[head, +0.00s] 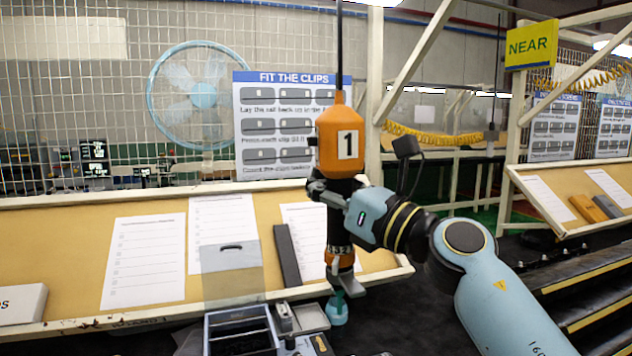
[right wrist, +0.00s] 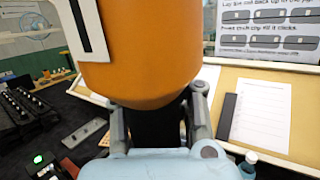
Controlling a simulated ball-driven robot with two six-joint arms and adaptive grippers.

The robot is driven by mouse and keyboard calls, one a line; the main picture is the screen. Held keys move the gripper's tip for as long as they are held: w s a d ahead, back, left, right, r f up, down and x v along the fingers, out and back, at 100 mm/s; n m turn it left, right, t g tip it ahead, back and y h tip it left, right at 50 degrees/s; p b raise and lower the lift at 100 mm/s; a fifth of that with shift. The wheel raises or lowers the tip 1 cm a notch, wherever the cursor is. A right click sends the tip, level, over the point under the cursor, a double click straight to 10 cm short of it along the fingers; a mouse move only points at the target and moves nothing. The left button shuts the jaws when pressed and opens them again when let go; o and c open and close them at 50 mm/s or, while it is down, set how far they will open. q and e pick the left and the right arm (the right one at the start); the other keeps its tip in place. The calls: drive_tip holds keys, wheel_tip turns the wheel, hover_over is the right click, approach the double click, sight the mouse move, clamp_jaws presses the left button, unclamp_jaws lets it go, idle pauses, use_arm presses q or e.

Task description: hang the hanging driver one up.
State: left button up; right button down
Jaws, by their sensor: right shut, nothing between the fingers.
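Hanging driver one (head: 340,138) has an orange body with a white "1" label and a black lower part. It hangs upright below a dark cable in the middle of the head view. It also fills the upper middle of the right wrist view (right wrist: 145,60). My right gripper (head: 328,190) is at the black part just under the orange body. It is shut with nothing held; the driver hides its fingertips in the right wrist view, so I cannot tell whether they touch. My left gripper is not in view.
A tan sloped board (head: 70,220) with paper sheets and a dark bar (head: 287,255) stands behind the driver. A dark tray (head: 240,335) and a teal bottle (head: 337,310) are below. A pale post (head: 374,80) rises behind. Another board (head: 560,200) stands right.

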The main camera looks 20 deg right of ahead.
unclamp_jaws()
idle(0.8)
idle(0.5)
drive_tip(key=shift+r+v, duration=0.25)
drive_tip(key=shift+v, duration=1)
drive_tip(key=shift+r+v, duration=0.25)
drive_tip(key=shift+v, duration=1)
drive_tip(key=shift+r+b+v, duration=0.1)
drive_tip(key=shift+r+v, duration=0.1)
drive_tip(key=shift+v, duration=0.6)
drive_tip(key=shift+r+b+v, duration=0.15)
drive_tip(key=shift+v, duration=0.65)
drive_tip(key=shift+r+b+v, duration=0.1)
drive_tip(key=shift+r+v, duration=0.1)
drive_tip(key=shift+v, duration=0.6)
drive_tip(key=shift+s+d, duration=0.1)
wheel_tip(320, 180, up, 10)
hover_over(344, 189)
drive_tip(key=s+d, duration=0.2)
drive_tip(key=d, duration=0.1)
drive_tip(key=shift+s+d, duration=0.1)
drive_tip(key=shift+s, duration=0.05)
